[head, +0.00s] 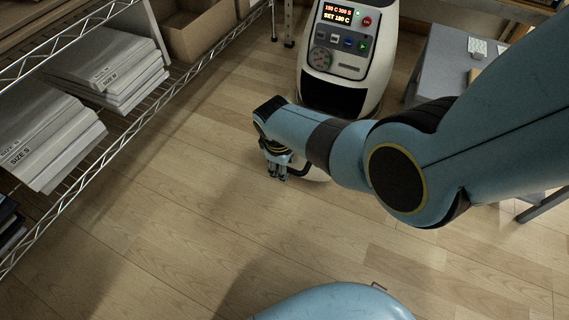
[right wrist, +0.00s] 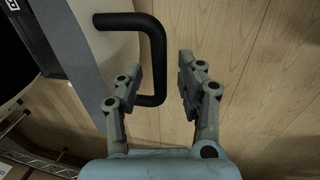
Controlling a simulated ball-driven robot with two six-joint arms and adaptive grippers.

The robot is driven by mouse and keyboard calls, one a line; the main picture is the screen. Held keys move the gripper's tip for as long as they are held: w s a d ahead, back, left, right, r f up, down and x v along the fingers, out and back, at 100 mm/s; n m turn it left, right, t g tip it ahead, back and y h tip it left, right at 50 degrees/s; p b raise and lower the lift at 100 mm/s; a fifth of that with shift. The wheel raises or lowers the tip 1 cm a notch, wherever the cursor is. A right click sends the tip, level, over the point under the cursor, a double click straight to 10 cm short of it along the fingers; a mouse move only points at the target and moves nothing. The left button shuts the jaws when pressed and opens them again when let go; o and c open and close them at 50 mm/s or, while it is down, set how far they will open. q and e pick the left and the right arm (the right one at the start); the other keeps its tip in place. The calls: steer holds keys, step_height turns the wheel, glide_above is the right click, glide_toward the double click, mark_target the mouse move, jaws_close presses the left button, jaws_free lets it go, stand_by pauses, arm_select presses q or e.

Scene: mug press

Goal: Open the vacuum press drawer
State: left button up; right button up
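The vacuum press (head: 345,50) stands at the top centre of the head view, a white rounded machine with a lit display, buttons and a dark recess at its base. My forearm hides most of the drawer. My left gripper is out of view.
A wire shelf (head: 130,120) with stacked pale boxes (head: 105,65) and a cardboard box (head: 200,28) runs along the left. A grey table (head: 440,75) stands at the right behind my arm. The wooden floor (head: 170,230) in front is clear.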

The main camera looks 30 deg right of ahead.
step_height(320, 180, up, 7)
steer(key=a, duration=0.1)
steer(key=shift+s+r, duration=0.15)
steer(key=shift+s, duration=0.3)
stand_by(0.5)
